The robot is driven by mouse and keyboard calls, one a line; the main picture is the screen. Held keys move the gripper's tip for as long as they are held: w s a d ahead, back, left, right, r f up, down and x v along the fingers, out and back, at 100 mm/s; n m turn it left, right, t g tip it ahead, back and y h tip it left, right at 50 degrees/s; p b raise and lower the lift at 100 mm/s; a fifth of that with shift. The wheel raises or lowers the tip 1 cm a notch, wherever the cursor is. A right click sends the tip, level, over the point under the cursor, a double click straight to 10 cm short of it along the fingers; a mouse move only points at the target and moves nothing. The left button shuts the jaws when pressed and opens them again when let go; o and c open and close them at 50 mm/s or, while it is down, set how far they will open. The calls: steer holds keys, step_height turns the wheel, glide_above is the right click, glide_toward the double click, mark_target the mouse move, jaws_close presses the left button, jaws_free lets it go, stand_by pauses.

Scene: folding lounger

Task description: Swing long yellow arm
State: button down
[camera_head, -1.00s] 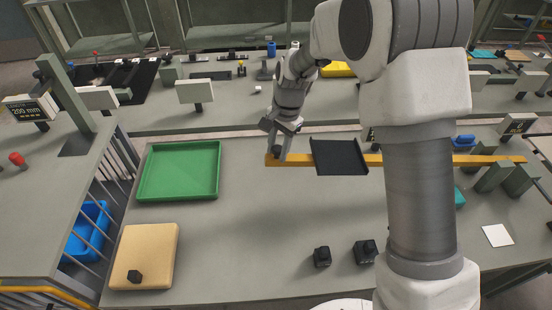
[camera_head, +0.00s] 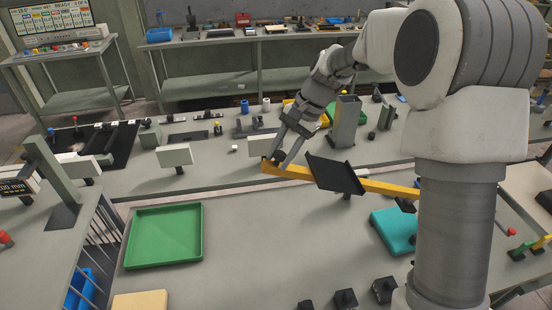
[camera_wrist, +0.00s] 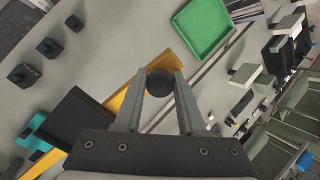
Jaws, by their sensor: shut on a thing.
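The long yellow arm (camera_head: 392,187) runs from upper left to lower right in the head view, with its left end at the gap between the front table and the rear bench. A tilted-looking black plate (camera_head: 335,174) sits across its middle. My gripper (camera_head: 280,157) is at the arm's left end. In the wrist view, my gripper (camera_wrist: 160,78) is shut on a round black knob (camera_wrist: 160,84) that stands on the yellow arm (camera_wrist: 118,101). The black plate (camera_wrist: 76,122) shows there at lower left. The arm's right end is hidden behind my own arm in the head view.
A green tray (camera_head: 165,236) lies on the front table at left, with a tan board (camera_head: 141,300) below it. A teal block (camera_head: 394,231) and several black knobbed blocks (camera_head: 345,298) stand to the right. A grey post (camera_head: 345,122) and a white panel (camera_head: 174,155) stand on the rear bench.

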steer(key=shift+w, duration=0.1)
steer(key=c, duration=0.5)
jaws_free()
steer(key=v, duration=1.7)
steer(key=shift+r+b, duration=0.2)
steer(key=shift+b, duration=0.15)
steer(key=shift+d, duration=0.15)
steer(key=s+d+n+t+h+b, duration=0.2)
steer(key=s+d+t+h, duration=0.15)
steer(key=s, duration=1.05)
steer(key=s+d+f+n+t+h+b, duration=0.1)
steer(key=s+d+f+n+t+b, duration=0.1)
steer(key=s+f, duration=0.7)
steer(key=s+d+n+t, duration=0.1)
steer(key=s+d+n, duration=0.1)
steer(key=s+d, duration=0.1)
steer(key=shift+s+d+f, duration=0.4)
